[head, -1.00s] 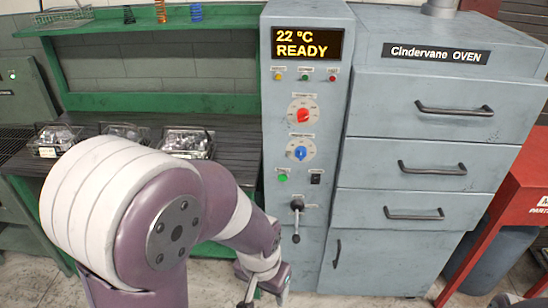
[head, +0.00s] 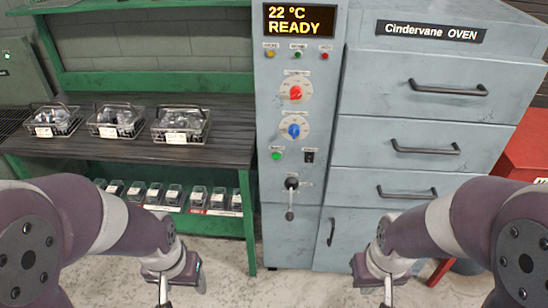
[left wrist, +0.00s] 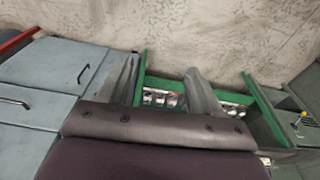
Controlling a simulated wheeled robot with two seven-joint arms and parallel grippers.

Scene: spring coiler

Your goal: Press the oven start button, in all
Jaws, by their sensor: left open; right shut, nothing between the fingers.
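The oven (head: 430,135) stands at the right with a control panel (head: 270,90) on its left column. The display (head: 298,20) reads 22 °C READY. A green button (head: 276,155) sits low on the panel, left of a black switch (head: 309,156), below a red dial (head: 295,93) and a blue dial (head: 293,130). Its label is too small to read. My left gripper (head: 163,292) is low at the bottom, left of the panel and apart from it; in the left wrist view its fingers (left wrist: 165,85) are spread and empty. My right gripper (head: 388,292) is low in front of the drawers, shut and empty.
A lever (head: 290,198) sticks out below the green button. Wire baskets (head: 180,125) stand on the dark bench (head: 228,140) at left. Small boxes (head: 172,195) fill the shelf below. A red cart (head: 525,150) is at right. Floor between my grippers is clear.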

